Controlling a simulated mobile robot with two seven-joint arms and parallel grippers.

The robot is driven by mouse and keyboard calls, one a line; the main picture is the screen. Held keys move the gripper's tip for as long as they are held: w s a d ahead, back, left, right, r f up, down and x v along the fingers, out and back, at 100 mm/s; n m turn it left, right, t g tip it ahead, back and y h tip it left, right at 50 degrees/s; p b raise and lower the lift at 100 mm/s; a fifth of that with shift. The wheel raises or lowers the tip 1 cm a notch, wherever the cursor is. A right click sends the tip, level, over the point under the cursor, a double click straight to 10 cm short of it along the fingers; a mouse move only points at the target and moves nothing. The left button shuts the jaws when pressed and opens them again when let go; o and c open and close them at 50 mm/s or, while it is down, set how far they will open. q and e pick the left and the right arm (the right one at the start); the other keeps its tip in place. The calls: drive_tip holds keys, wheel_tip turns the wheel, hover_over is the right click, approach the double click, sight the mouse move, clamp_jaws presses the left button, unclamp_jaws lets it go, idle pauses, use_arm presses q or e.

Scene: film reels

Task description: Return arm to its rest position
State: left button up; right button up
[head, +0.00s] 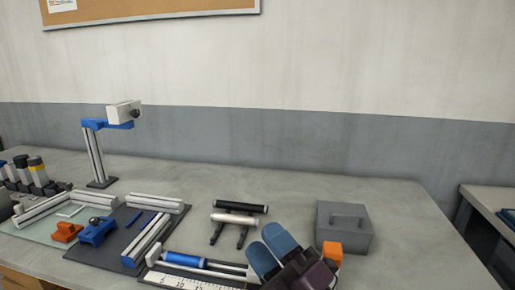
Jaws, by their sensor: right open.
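My right gripper (271,249) is at the bottom edge, right of the middle. Its two blue fingertips are apart with nothing visible between them. It points up and to the left over the front of the grey table (395,215), just right of a white ruled strip (190,282). Its height above the table is hard to tell. My left gripper is not in view.
A grey lidded box (350,240) stands right of the gripper, with an orange block (332,250) before it. A rack with black and silver rollers (238,218) lies behind the gripper. Rails, a blue clamp (97,231) and a camera stand (95,155) are left.

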drive_tip(key=s+d+f+m+g+h, duration=0.2)
drive_tip(key=d+f+m+h, duration=0.6)
drive_tip(key=d+f+m, duration=0.15)
drive_tip(key=s+d+f+m+g+h, duration=0.2)
drive_tip(key=d+f+m+h, duration=0.65)
drive_tip(key=f, duration=0.25)
drive_tip(key=s+d+f+m+g, duration=0.35)
drive_tip(key=s+f+g, duration=0.25)
drive_tip(key=s, duration=0.5)
drive_tip(key=s+d+f+m+g, duration=0.3)
drive_tip(key=s+d+f+g, duration=0.2)
drive_tip(key=s, duration=0.5)
drive_tip(key=w+f+n+t, duration=0.1)
drive_tip(key=w+f+t, duration=0.6)
drive_tip(key=w+t, duration=0.1)
drive_tip(key=shift+w+a+t+p, duration=0.35)
drive_tip(key=shift+a+t+p, duration=0.05)
